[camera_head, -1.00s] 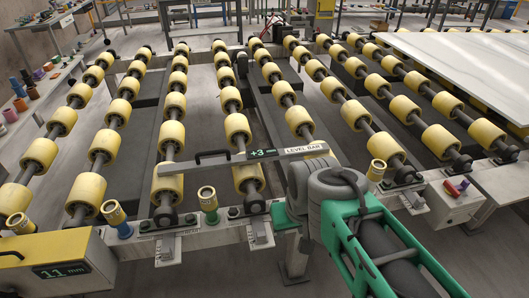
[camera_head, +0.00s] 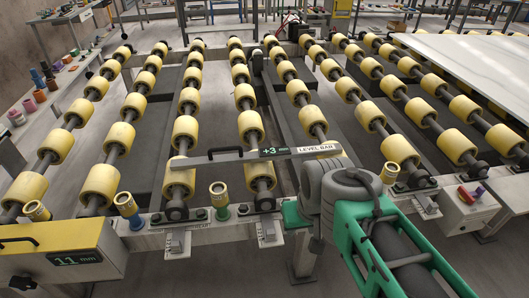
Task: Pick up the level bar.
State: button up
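The level bar (camera_head: 230,158) is a thin grey bar with a black handle on top, a small green readout of +3 mm and the label LEVEL BAR near its right end. It lies crosswise over the near part of the yellow rollers. My green and grey arm comes in from the lower right, and its grey wrist joints stand just in front of the bar's right end in the picture. My gripper's fingers do not show; the wrist may hide them. I cannot tell whether anything touches the bar.
Rows of yellow rollers (camera_head: 244,97) run away from me on a frame. Brass-topped pieces (camera_head: 219,195) stand on its near rail. A yellow box (camera_head: 65,250) reading 11 mm is at lower left. A pale stone slab (camera_head: 480,65) lies at the right. A side bench (camera_head: 65,80) holds small items.

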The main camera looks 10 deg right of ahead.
aim_at(283, 152)
jog(key=u, duration=0.05)
jog(key=i, duration=0.2)
jog(key=u, duration=1.55)
jog(key=i, duration=0.5)
